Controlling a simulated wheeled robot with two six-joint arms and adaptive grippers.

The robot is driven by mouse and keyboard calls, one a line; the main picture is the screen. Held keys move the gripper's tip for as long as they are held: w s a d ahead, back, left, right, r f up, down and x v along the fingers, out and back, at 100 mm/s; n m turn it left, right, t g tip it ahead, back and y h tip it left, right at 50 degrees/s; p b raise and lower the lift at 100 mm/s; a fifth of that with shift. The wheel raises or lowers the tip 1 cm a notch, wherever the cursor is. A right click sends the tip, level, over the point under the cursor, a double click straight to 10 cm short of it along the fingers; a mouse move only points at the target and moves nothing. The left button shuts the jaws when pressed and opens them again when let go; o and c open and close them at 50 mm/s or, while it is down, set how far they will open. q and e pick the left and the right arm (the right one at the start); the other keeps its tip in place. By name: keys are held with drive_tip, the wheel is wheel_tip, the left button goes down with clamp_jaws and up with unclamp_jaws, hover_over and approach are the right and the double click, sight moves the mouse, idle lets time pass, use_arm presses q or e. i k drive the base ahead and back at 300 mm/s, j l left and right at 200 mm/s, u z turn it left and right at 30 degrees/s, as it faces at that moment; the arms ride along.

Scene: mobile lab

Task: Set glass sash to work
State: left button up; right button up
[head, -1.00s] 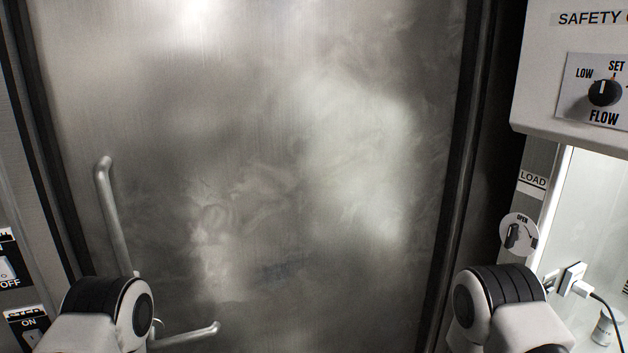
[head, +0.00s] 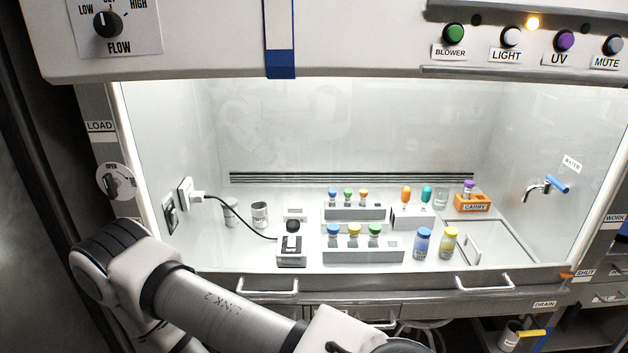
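The glass sash (head: 350,130) covers the front of the lit cabinet in the head view. Its grey bottom rail (head: 375,283) is low, near the cabinet's front edge, and has two pale handles, left (head: 267,291) and right (head: 483,288). An orange marker (head: 567,275) at the rail's right end is level with the SHUT label (head: 585,272). The WORK label (head: 615,218) is higher on the right post, and the LOAD label (head: 100,126) is on the left post. One of my arms crosses the lower left. Neither gripper is in view.
Behind the glass are vial racks (head: 362,255), loose vials (head: 423,242), an orange CARRY holder (head: 473,202), a corded device (head: 291,250) and a tap (head: 537,190). A control panel (head: 520,40) overhangs above. A DRAIN label (head: 545,304) and a mug (head: 510,336) are below.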

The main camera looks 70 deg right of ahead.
sight(500, 279)
drive_tip(key=z, duration=2.55)
